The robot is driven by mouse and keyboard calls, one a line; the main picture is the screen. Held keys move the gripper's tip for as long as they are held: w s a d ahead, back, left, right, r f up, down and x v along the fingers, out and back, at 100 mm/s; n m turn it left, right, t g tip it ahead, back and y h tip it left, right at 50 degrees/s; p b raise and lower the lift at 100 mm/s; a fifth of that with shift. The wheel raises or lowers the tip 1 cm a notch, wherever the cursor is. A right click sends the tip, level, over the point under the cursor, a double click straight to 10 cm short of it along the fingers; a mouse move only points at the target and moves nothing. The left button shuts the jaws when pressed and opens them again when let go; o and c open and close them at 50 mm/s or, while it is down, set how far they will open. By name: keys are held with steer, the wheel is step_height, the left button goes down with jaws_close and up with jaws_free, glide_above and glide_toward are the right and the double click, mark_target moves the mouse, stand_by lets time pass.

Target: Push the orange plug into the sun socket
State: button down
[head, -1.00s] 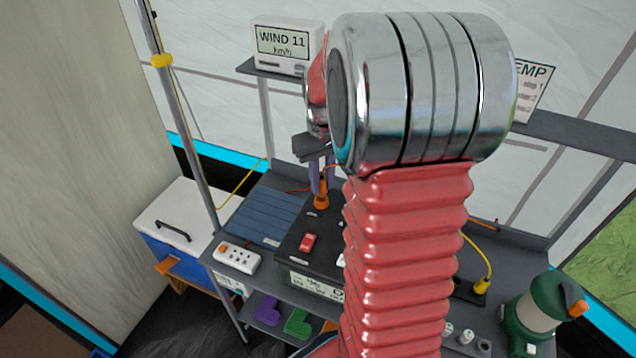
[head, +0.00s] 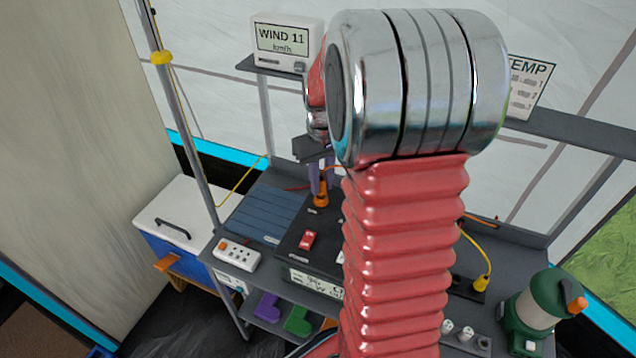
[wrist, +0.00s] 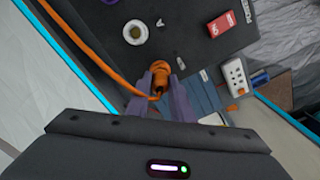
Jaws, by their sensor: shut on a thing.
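My gripper (head: 318,180) points down over the black box (head: 295,243), its purple fingers shut on the orange plug (head: 321,193). In the wrist view the orange plug (wrist: 160,76) sits between the fingertips, with its orange cord looping to the upper left. A round pale socket with a yellowish ring (wrist: 135,32) shows on the black box, apart from the plug. I cannot make out a sun mark on it. My arm hides the right part of the box in the head view. I cannot tell whether the plug tip touches the box.
A red switch (head: 307,240) stands on the box. A white power strip (head: 236,254) and a blue ribbed panel (head: 262,216) lie to the left. A yellow-plugged cable (head: 481,283) and green lantern (head: 537,310) stand at the right. A shelf with the wind display (head: 287,42) is behind.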

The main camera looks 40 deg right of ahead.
steer(key=shift+f, duration=0.65)
steer(key=c, duration=1.5)
jaws_free()
step_height(320, 180, up, 14)
steer(key=shift+f, duration=0.15)
